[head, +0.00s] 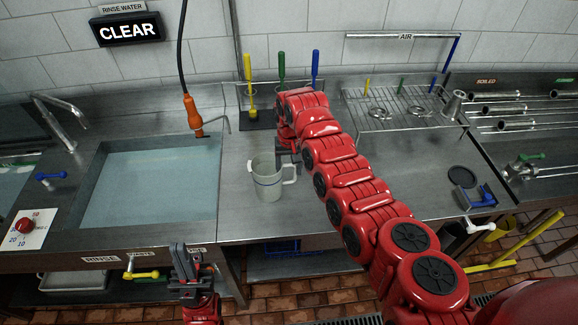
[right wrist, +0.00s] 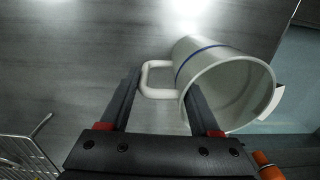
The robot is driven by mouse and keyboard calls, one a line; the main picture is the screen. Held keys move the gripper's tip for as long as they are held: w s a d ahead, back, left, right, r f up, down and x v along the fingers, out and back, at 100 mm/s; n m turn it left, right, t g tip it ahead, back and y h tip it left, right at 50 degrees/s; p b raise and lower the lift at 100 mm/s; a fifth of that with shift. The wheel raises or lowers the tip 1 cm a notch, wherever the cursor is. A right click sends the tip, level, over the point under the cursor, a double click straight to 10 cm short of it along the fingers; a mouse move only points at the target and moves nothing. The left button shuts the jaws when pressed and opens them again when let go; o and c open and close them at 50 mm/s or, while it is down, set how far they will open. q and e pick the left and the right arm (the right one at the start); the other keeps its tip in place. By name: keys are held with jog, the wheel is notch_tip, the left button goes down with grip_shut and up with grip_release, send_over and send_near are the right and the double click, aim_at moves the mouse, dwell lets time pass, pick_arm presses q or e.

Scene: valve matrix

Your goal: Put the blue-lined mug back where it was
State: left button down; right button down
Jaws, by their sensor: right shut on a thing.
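The blue-lined mug (head: 267,184) is pale grey-white with a thin blue band and appears upright over the steel counter right of the sink. In the right wrist view the mug (right wrist: 200,62) shows its open mouth and its white handle. My right gripper (right wrist: 163,82) is shut on the mug, its fingers at the handle side. In the head view this gripper (head: 288,157) is partly hidden by its own arm. I cannot tell whether the mug's base touches the counter. My left gripper (head: 183,262) is in front of the counter, away from the mug; its finger gap is unclear.
A water-filled sink (head: 150,185) lies left of the mug, with an orange-handled sprayer (head: 193,112) above its edge. A dark mat with coloured brushes (head: 250,113) stands behind. A wire rack (head: 390,108) is at the back right. A black disc (head: 462,176) lies on the right counter.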

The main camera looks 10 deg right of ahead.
jog(key=shift+f, duration=0.1)
jog(key=c, duration=0.6)
grip_release()
jog(key=shift+f, duration=0.1)
jog(key=o, duration=0.5)
jog(key=shift+r, duration=0.3)
jog(key=shift+w+r+b, duration=0.1)
jog(key=shift+r+b, duration=0.1)
jog(key=shift+b, duration=0.1)
notch_tip(320, 180, up, 10)
jog(key=b, duration=0.3)
jog(key=shift+d, duration=0.15)
jog(key=shift+r, duration=0.7)
